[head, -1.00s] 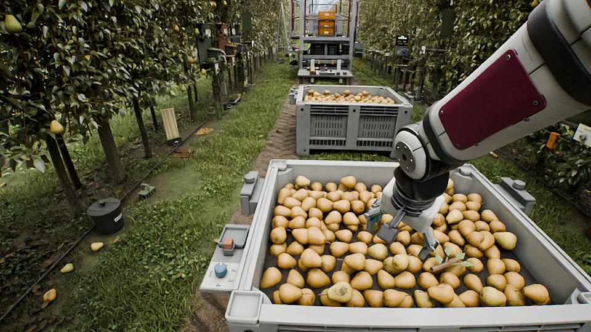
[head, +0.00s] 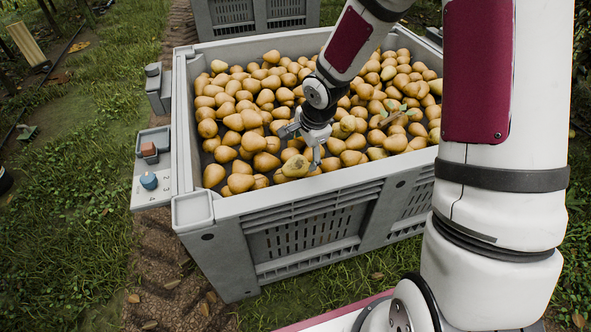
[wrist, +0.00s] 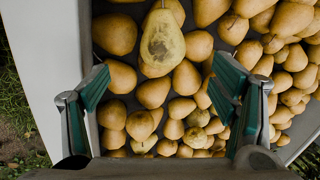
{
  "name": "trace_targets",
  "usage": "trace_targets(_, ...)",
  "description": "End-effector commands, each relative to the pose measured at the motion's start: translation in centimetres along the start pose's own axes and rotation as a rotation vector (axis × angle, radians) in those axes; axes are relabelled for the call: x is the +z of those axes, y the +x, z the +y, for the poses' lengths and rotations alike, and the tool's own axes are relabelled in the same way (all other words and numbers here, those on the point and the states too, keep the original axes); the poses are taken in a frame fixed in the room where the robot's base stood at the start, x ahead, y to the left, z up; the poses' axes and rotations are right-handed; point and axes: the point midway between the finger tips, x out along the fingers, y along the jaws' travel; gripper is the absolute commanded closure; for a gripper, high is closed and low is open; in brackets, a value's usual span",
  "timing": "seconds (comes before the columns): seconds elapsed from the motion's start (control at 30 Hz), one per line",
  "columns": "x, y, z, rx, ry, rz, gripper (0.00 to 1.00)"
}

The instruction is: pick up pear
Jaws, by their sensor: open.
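Many yellow-brown pears (head: 240,120) fill a large grey bin (head: 190,190). My gripper (head: 299,150) is over the near part of the bin, pointing down, with its fingers apart and nothing between them that I can see held. A paler, greenish-yellow pear (head: 296,166) lies just by the fingertips, near the front wall. In the wrist view my open gripper (wrist: 160,78) has green-padded fingers on either side of several pears. A yellow pear with a brown patch (wrist: 163,45) lies on top, just beyond the fingertips. It looks like the same paler pear, but I cannot be certain.
The bin's front wall (head: 320,225) is close to my gripper. A side shelf (head: 150,180) with a blue and a red-brown item is fixed at the bin's left. A twig with leaves (head: 397,115) lies on the pears. A second grey bin (head: 255,15) stands behind.

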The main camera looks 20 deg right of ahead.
Motion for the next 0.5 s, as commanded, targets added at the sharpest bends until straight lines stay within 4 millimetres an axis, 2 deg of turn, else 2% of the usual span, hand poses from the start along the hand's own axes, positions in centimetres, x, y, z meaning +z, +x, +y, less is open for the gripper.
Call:
trace_targets(0.03, 0.0, 1.5, 0.1, 0.001, -0.002, 0.0, 0.21)
trace_targets(0.2, 0.0, 4.2, 0.1, 0.001, -0.002, 0.0, 0.21)
trace_targets(0.5, 0.0, 6.3, -0.1, 0.001, -0.003, 0.0, 0.21)
